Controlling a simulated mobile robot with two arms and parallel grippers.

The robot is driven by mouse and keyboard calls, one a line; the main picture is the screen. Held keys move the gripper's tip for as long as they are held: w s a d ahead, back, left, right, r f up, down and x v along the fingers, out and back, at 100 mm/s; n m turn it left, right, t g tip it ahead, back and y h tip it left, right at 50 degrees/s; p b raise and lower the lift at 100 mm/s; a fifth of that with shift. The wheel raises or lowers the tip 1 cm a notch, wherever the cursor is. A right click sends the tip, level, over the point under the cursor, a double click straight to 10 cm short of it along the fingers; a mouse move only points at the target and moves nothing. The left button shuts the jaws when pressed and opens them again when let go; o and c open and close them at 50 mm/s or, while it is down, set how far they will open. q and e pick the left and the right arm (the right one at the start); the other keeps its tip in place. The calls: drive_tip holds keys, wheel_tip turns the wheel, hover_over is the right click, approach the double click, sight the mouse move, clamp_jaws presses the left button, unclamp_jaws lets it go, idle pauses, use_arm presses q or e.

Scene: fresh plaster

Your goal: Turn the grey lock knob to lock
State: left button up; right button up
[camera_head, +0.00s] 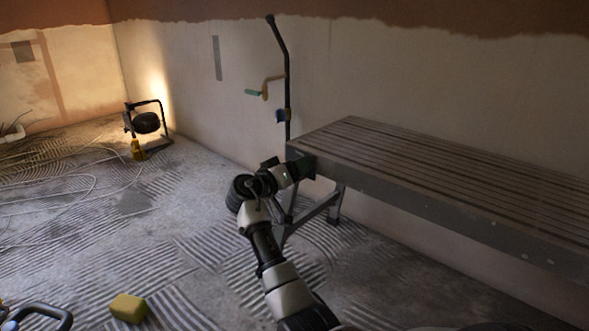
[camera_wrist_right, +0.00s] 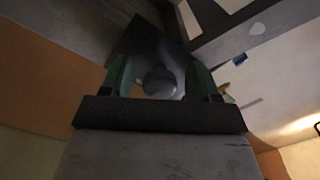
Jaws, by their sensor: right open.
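The grey lock knob (camera_wrist_right: 160,83) shows in the right wrist view as a rounded grey piece in front of a dark plate. My right gripper (camera_wrist_right: 158,72) is open, with one green-sided finger on each side of the knob. I cannot tell whether either finger touches it. In the head view my right gripper (camera_head: 303,165) is at the near left corner of the slatted bench (camera_head: 425,206). The knob is hidden there behind the gripper and arm. My left gripper is not in view.
A dark upright pole with a crank (camera_head: 277,80) rises behind the bench's left end. A lit work lamp (camera_head: 147,123) stands at the back left, with cables on the floor. A yellow block (camera_head: 128,308) lies at the front left. The floor between is mostly clear.

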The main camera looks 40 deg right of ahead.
drive_tip(key=shift+a, duration=0.15)
drive_tip(key=s+a+p, duration=0.1)
drive_tip(key=a+p, duration=0.4)
drive_tip(key=a, duration=0.5)
drive_tip(key=shift+a, duration=0.25)
drive_tip(key=shift+p, duration=0.35)
